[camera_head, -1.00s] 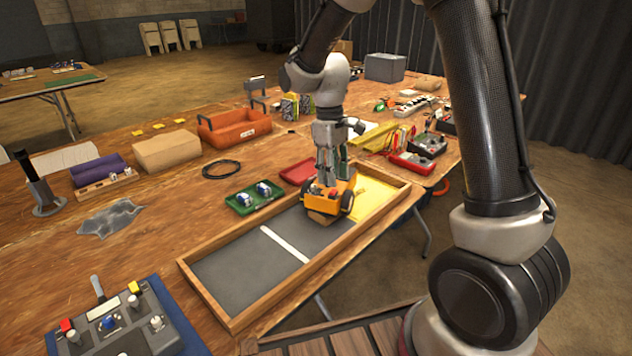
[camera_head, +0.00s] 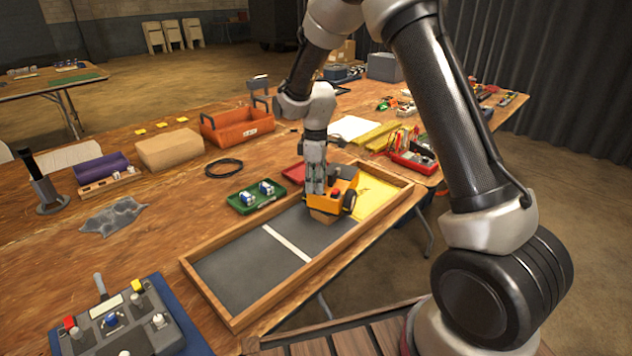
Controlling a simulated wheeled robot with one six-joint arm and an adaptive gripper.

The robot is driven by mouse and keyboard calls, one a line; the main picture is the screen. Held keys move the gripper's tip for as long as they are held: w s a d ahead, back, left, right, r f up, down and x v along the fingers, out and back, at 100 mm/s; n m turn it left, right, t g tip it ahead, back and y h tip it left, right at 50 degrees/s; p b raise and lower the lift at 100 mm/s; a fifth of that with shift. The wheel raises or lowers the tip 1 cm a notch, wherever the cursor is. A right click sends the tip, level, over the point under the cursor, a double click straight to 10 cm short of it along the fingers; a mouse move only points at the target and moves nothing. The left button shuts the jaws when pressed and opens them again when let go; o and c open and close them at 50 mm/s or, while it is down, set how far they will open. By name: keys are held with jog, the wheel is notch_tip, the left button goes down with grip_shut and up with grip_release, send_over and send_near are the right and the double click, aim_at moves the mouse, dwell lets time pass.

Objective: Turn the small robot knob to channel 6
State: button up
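The small yellow-orange robot (camera_head: 322,204) stands in the wooden-framed pit, at the edge between the dark floor and the yellow zone. It has dark wheels and a red part on top. My gripper (camera_head: 315,190) points down at the small robot's left part, touching or just above it. The fingertips are too small to tell whether they are open or shut. The knob and any channel marks cannot be made out; my gripper may cover them.
The pit's wooden rim (camera_head: 215,305) surrounds it. A green tray (camera_head: 255,197) with small blue-white items and a red tray (camera_head: 296,171) lie behind it. A control box (camera_head: 112,322) is at the front left. An orange toolbox (camera_head: 236,124) stands further back.

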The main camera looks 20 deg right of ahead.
jog(key=shift+f, duration=0.1)
grip_shut()
